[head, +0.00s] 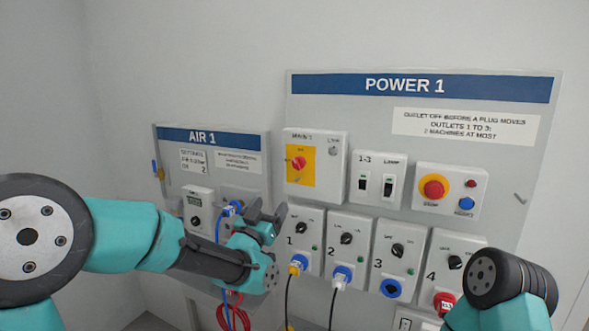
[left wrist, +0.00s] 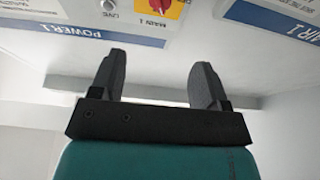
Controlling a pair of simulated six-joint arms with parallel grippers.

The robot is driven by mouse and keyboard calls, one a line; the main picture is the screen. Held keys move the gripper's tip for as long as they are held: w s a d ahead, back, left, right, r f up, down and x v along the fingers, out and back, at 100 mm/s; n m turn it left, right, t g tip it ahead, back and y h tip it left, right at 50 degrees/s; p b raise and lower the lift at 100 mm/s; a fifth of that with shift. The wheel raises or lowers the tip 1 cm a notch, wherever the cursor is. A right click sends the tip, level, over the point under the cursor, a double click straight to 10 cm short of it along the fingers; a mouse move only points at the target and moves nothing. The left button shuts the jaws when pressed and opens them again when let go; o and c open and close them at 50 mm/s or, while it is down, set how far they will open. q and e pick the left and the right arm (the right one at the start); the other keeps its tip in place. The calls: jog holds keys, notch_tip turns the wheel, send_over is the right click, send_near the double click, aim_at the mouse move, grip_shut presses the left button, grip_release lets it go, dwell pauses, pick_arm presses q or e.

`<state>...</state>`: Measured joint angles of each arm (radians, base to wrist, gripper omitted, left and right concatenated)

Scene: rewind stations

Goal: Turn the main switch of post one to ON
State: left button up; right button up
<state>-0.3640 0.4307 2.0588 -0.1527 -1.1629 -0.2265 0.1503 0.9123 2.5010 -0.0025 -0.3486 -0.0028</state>
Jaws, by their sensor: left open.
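The main switch (head: 298,163) is a red knob on a yellow plate, on the grey box marked MAIN 1 at the upper left of the POWER 1 panel (head: 500,200). I cannot read which way the knob is turned. The red knob also shows at the top edge of the left wrist view (left wrist: 171,18), upside down and partly cut off. My left gripper (head: 267,211) is open and empty, below and left of the switch and apart from it. Its two fingers (left wrist: 160,65) show spread in the left wrist view. My right gripper is not in view; only part of my right arm shows.
The AIR 1 panel (head: 257,180) with gauges and hoses is left of the power panel, partly behind my left arm. Numbered outlet boxes with plugs (head: 341,275) hang below the switch. A red stop button (head: 434,187) and rocker switches (head: 375,183) are to its right.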

aim_at(296, 166)
pick_arm(q)
jog(key=shift+w, duration=0.1)
jog(key=x, duration=1.7)
jog(key=shift+w+d, duration=0.1)
jog(key=shift+d, duration=0.05)
jog(key=shift+c, duration=0.3)
jog(key=c, duration=0.9)
jog(key=shift+o, duration=0.2)
jog(key=shift+m+g+h, duration=0.65)
jog(key=shift+m+h, duration=0.25)
jog(key=shift+m, duration=1.1)
jog(key=shift+m+g+h, duration=0.65)
jog(key=shift+m+h, duration=0.25)
jog(key=shift+m, duration=1.1)
jog(key=o, duration=0.9)
